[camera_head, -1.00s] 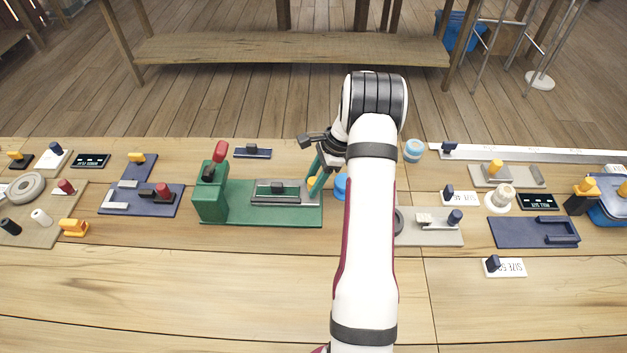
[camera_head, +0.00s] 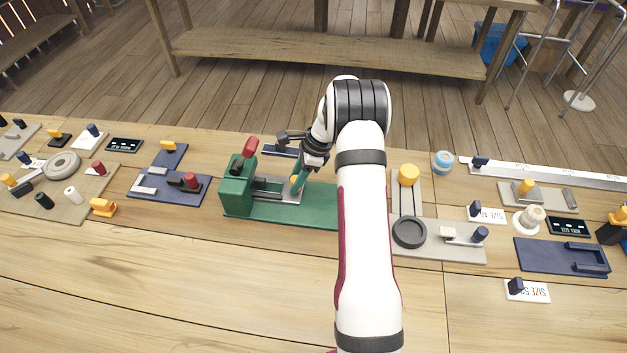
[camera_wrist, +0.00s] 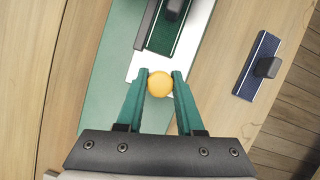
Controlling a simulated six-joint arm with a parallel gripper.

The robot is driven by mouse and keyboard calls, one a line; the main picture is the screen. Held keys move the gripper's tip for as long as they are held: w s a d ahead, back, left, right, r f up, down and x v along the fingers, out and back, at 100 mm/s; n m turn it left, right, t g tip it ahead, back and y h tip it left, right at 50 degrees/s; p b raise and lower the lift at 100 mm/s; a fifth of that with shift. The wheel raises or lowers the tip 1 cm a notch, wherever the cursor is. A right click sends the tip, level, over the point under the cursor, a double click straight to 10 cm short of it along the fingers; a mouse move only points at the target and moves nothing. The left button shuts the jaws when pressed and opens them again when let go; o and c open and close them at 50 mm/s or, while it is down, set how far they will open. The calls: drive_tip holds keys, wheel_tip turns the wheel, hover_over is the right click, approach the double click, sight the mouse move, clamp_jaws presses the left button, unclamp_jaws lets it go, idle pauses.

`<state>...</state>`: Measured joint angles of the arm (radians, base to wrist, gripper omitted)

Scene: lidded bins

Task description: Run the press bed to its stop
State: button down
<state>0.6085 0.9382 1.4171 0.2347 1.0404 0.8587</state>
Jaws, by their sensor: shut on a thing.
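The green press stands on a green base (camera_head: 300,214), with an upright green head (camera_head: 236,190) and a red handle (camera_head: 250,147). Its grey bed (camera_head: 289,197) lies on the base, its left end close against or inside the head; I cannot tell whether it touches a stop. A yellow knob (camera_head: 294,181) stands at the bed's right end. My gripper (camera_head: 297,184) is shut on this knob; the wrist view shows the round knob (camera_wrist: 160,84) between the two green fingers.
A navy plate with a dark block (camera_head: 281,151) lies behind the press. A navy fixture (camera_head: 168,186) stands to the left. A grey plate with a dark ring (camera_head: 409,232) is right of my arm. The front of the table is clear.

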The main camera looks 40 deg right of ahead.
drive_tip(key=c, duration=0.5)
unclamp_jaws()
drive_tip(key=shift+c, duration=0.2)
drive_tip(key=v, duration=1.5)
drive_tip(key=shift+r, duration=0.4)
